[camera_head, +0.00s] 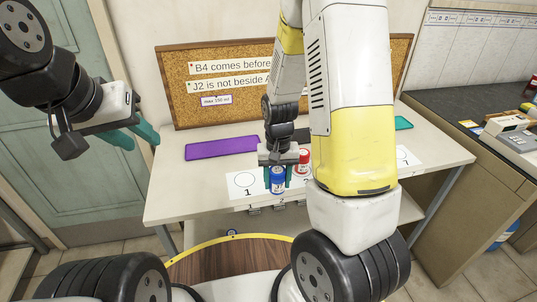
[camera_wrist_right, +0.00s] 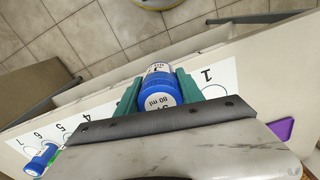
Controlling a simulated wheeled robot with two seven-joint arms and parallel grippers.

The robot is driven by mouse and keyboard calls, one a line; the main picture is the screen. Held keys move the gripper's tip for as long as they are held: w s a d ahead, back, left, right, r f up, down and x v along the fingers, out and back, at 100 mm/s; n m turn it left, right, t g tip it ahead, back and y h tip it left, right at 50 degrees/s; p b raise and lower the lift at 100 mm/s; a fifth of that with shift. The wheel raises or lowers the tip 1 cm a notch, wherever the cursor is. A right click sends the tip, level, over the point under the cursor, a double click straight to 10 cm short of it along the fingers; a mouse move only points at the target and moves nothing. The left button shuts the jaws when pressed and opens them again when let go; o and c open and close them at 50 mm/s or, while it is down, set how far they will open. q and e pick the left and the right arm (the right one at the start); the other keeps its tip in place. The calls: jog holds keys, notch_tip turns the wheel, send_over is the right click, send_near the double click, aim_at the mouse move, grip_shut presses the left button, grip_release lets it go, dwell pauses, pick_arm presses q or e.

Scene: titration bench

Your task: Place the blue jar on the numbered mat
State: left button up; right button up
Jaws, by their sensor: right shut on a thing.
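The blue jar (camera_head: 277,183) is between the teal fingers of my right gripper (camera_head: 277,178), which is shut on it. It also shows in the right wrist view (camera_wrist_right: 157,95), with an "80 ml" label on its lid. It is at the front of the numbered mat (camera_head: 241,191), just right of circle 1; whether it touches the mat I cannot tell. Circle 1 is empty. My left gripper (camera_head: 143,138) is open and empty, left of the table. My right arm hides the mat's middle in the head view.
A red jar (camera_head: 303,160) stands close behind and right of the blue jar. Another blue-lidded jar (camera_wrist_right: 37,164) stands toward the mat's high-number end. A purple mat (camera_head: 222,148) lies at the back left, before a corkboard (camera_head: 237,110) with notes. A teal mat (camera_head: 403,123) lies at the back right.

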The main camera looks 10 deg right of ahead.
jog(key=w, duration=0.4)
jog(key=w+d, duration=0.1)
jog(key=w, duration=0.3)
jog(key=w+f, duration=0.1)
jog(key=w, duration=0.3)
jog(key=shift+d, duration=0.3)
jog(key=shift+s+f, duration=0.1)
jog(key=shift+f, duration=1.7)
jog(key=shift+f, duration=0.15)
jog(key=o, duration=1.4)
jog(key=shift+o, duration=0.2)
